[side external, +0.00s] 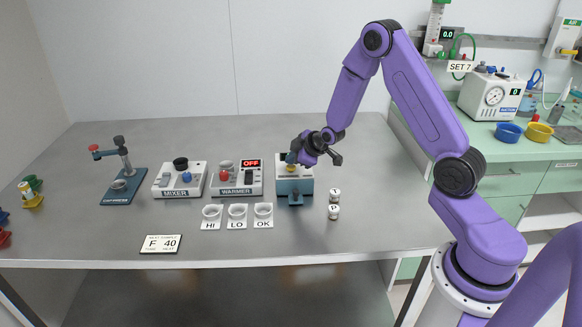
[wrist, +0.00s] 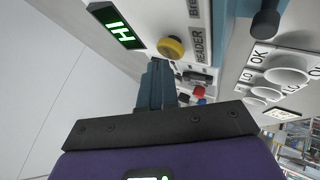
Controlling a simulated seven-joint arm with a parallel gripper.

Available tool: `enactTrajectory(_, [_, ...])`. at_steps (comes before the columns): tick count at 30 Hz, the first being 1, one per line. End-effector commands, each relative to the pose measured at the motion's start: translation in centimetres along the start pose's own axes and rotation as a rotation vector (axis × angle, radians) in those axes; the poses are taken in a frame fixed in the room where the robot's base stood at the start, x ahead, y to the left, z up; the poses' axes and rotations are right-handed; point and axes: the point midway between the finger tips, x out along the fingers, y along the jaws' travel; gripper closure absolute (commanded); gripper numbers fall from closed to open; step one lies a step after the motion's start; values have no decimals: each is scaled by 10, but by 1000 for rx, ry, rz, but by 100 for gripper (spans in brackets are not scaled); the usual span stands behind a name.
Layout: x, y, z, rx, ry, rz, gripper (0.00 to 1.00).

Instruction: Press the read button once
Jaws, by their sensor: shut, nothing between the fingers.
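The reader (side external: 294,186) is a white and blue box right of the warmer. Its round yellow button (wrist: 171,47) shows in the wrist view beside the word READER, and a dark display (wrist: 118,27) there reads HI in green. My gripper (side external: 291,162) is over the reader, pointing down at the button, and hides part of the reader's top in the side view. In the wrist view its blue fingers (wrist: 158,66) are shut and empty, with the tips close to the button. I cannot tell whether they touch it.
The warmer (side external: 236,180), showing OFF, and the mixer (side external: 180,181) stand left of the reader. The front right of the table is clear.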

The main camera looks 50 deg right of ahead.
Motion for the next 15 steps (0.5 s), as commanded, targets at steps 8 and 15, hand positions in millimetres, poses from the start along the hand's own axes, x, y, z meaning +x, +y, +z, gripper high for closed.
enactTrajectory(8, [-6, 4, -4, 0, -1, 0, 100])
enactTrajectory(15, [-7, 5, -5, 0, 1, 1, 100])
